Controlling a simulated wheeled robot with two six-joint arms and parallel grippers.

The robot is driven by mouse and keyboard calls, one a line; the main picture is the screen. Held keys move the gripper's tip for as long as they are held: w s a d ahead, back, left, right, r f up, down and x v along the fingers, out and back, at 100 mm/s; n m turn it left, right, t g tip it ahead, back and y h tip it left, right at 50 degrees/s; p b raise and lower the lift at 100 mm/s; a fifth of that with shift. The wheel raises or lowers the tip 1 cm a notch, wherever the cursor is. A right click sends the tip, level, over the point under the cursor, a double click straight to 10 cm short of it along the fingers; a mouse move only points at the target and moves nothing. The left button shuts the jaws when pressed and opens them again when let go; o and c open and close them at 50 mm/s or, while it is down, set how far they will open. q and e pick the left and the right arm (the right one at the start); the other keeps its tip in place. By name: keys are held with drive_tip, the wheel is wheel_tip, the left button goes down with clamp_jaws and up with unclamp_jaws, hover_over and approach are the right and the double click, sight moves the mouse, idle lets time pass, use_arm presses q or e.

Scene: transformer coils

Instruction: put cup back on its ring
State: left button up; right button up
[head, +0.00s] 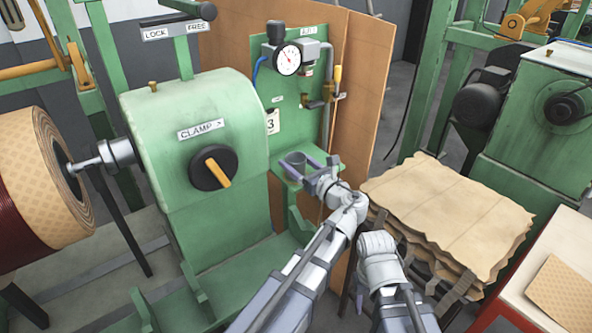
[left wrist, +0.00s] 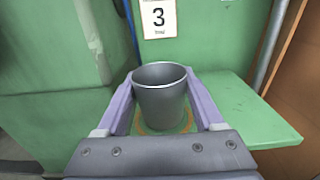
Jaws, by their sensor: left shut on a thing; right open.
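A dark grey, empty-looking cup (left wrist: 162,104) stands upright between the two lilac fingers of my left gripper (left wrist: 162,98) in the left wrist view. The gripper is shut on it. An orange-yellow ring (left wrist: 188,121) on the green shelf (left wrist: 262,126) shows to both sides of the cup's lower part. I cannot tell whether the cup's base touches the shelf or hangs just above it. In the head view the cup (head: 296,159) shows small between the fingers of my left gripper (head: 299,161). My right arm shows at lower middle, but no right fingers are visible.
Behind the shelf a green panel (head: 296,108) carries a gauge (head: 287,60), pipes and a "3" card (head: 273,122). The CLAMP machine (head: 195,110) stands left. A brown board (head: 360,90) is close on the right. Stacked brown sheets (head: 445,210) lie further right.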

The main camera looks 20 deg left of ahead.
use_arm(q)
drive_tip(key=shift+f, duration=0.15)
drive_tip(key=o, duration=1.5)
